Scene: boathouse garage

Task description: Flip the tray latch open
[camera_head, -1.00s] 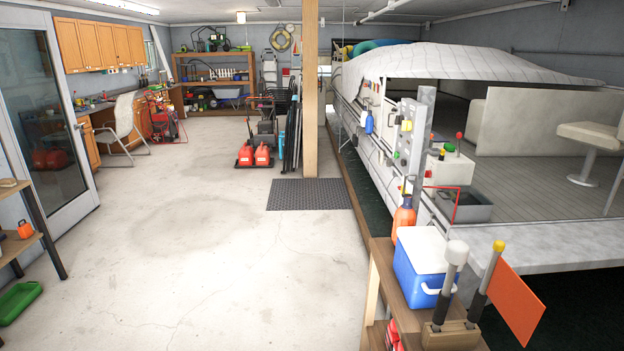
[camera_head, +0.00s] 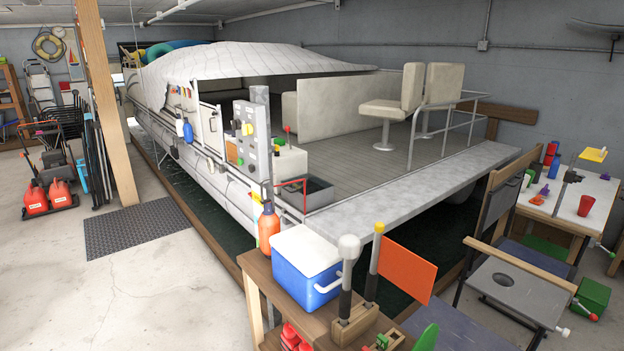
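A thin rod with a pale tip (camera_head: 562,331) sticks out at the tray's front right corner. A small red-tipped lever (camera_head: 592,317) shows just right of the tray. I cannot tell which of these is the tray latch, or how it is set. Neither of my grippers is in view.
A wooden bench (camera_head: 262,270) holds a blue and white cooler (camera_head: 305,265) and an orange flag (camera_head: 407,268). A white-topped table (camera_head: 570,195) with a red cup (camera_head: 586,205) stands behind the chair. A covered boat (camera_head: 345,205) fills the middle. Open floor (camera_head: 130,290) lies left.

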